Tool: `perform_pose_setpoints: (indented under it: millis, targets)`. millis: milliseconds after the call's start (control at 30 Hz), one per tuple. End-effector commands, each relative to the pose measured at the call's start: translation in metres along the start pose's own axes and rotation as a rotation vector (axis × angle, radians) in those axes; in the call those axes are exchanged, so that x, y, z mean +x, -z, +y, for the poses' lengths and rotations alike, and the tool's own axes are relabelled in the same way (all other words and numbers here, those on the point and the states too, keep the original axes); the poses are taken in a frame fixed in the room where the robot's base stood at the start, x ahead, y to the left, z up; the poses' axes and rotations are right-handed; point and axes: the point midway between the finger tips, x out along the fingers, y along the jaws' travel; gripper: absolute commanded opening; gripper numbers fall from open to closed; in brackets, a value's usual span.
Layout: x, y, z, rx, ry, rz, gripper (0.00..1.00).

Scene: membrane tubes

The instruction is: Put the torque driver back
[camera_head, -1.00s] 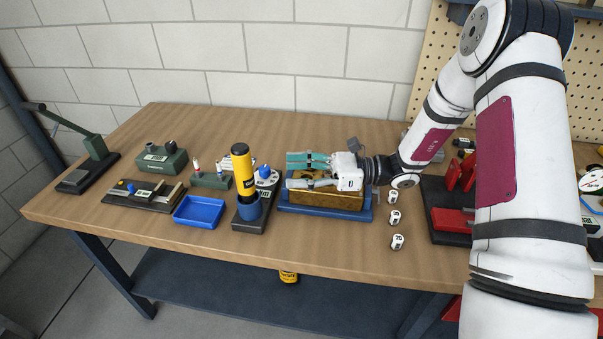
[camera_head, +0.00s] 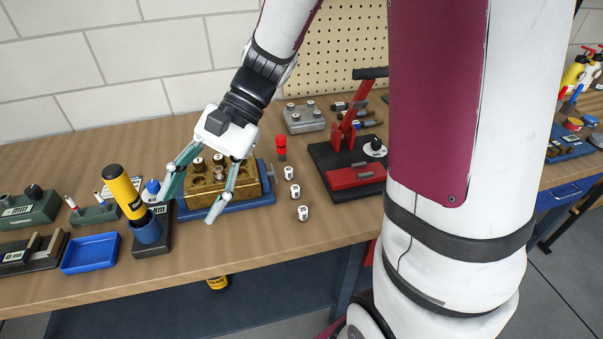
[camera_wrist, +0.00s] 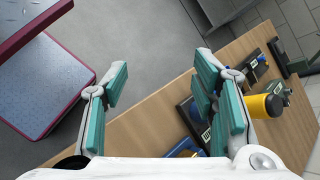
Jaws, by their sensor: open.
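The torque driver, a yellow handle with a black cap and band (camera_head: 123,192), stands in a blue cup (camera_head: 147,231) on a dark stand (camera_head: 161,245) at the left of the bench. It leans left in the head view, perhaps from the viewing angle. In the wrist view the yellow handle (camera_wrist: 264,106) shows just beyond my right finger, outside the jaws. My gripper (camera_head: 187,208) has its teal-padded fingers spread, in front of the brass block and right of the driver. The jaws are empty in the wrist view (camera_wrist: 160,72).
The brass block (camera_head: 252,188) sits on a blue base (camera_head: 240,202) behind my fingers. A blue tray (camera_head: 90,253) lies left of the stand. Several small white tubes (camera_head: 303,213) and a red-and-black press (camera_head: 355,177) are to the right. The bench front is clear.

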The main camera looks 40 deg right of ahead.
Motion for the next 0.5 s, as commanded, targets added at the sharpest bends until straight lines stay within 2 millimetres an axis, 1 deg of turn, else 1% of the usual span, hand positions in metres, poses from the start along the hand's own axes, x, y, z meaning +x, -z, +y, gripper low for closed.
perform_pose_setpoints:
  millis: [33, 200, 500]
  targets:
    - [-0.004, -0.009, 0.007, -0.052, -0.033, 0.048, 0.53]
    - [-0.017, -0.028, 0.034, -0.212, -0.144, 0.2, 0.53]
    - [-0.048, -0.051, 0.076, -0.491, -0.322, 0.474, 0.53]
